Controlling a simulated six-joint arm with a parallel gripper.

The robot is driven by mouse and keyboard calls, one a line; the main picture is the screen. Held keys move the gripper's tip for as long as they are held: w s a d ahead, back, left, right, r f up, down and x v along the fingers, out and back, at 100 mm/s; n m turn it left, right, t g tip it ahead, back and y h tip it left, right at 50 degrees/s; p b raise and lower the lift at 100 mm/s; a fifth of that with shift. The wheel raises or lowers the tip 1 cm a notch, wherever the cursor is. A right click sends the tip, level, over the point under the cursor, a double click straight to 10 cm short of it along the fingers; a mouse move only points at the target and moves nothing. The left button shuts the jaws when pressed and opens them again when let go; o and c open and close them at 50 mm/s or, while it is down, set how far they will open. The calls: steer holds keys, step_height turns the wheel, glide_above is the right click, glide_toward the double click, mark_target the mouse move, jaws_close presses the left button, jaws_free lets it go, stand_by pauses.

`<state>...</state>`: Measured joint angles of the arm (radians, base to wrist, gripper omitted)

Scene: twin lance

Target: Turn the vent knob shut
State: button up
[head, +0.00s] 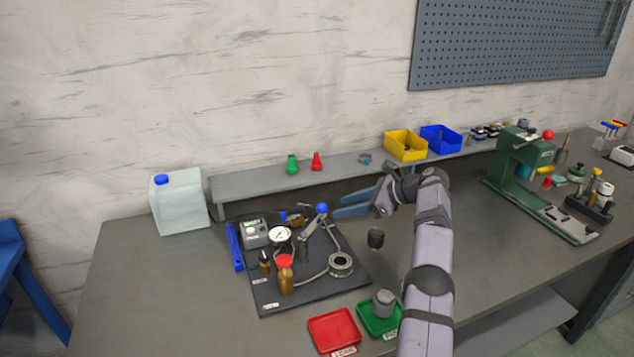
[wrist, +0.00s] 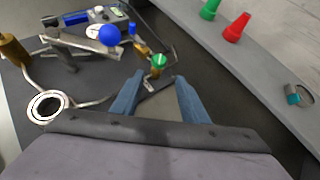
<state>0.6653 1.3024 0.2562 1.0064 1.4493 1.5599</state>
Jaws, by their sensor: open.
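A small green knob (wrist: 158,61) on a brass fitting at the edge of the dark rig plate (head: 315,285) looks like the vent knob; I cannot read a label to confirm it. In the wrist view it lies just beyond and between my fingertips, apart from them. My gripper (head: 337,205) is open and empty, its two blue fingers spread, and it also shows in the wrist view (wrist: 160,77). In the head view it points left toward the rig's back right side. I cannot make out the green knob in the head view.
A blue-balled lever (head: 322,208) stands close to my fingers. A dial gauge (head: 280,236), red-capped brass part (head: 285,275) and ring fitting (head: 341,263) are on the plate. A grey shelf (head: 250,187) runs behind.

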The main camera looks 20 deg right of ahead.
steer(key=shift+w+a+r+n+g+h+p, duration=0.1)
steer(key=shift+w+a+n+g+h+p, duration=0.3)
steer(key=shift+h+p, duration=0.5)
steer(key=n+p, duration=0.1)
steer(key=g+h+p, duration=0.1)
steer(key=p, duration=0.1)
steer(key=shift+w+a+n+p, duration=0.15)
steer(key=shift+w+n+p, duration=0.15)
steer(key=shift+n, duration=0.1)
steer(key=n+g+h+p, duration=0.1)
steer(key=n+h+p, duration=0.1)
steer(key=p, duration=0.1)
steer(key=shift+a, duration=0.2)
steer(key=n+h+p, duration=0.1)
steer(key=p, duration=0.1)
steer(key=a+r+n+g+h+p, duration=0.1)
steer(key=n+p, duration=0.1)
steer(key=a+r+n+p, duration=0.1)
steer(key=n+p, duration=0.1)
steer(key=p, duration=0.1)
steer(key=shift+w+g+h, duration=0.15)
steer(key=shift+g+h, duration=0.15)
steer(key=shift+h, duration=0.1)
steer(key=a+r+n+h+p, duration=0.3)
steer(key=a+r+n+p, duration=0.1)
steer(key=n+p, duration=0.4)
steer(key=shift+w+a+r+n+p, duration=0.15)
steer(key=shift+w+a+n+p, duration=0.15)
steer(key=shift+n+p, duration=0.15)
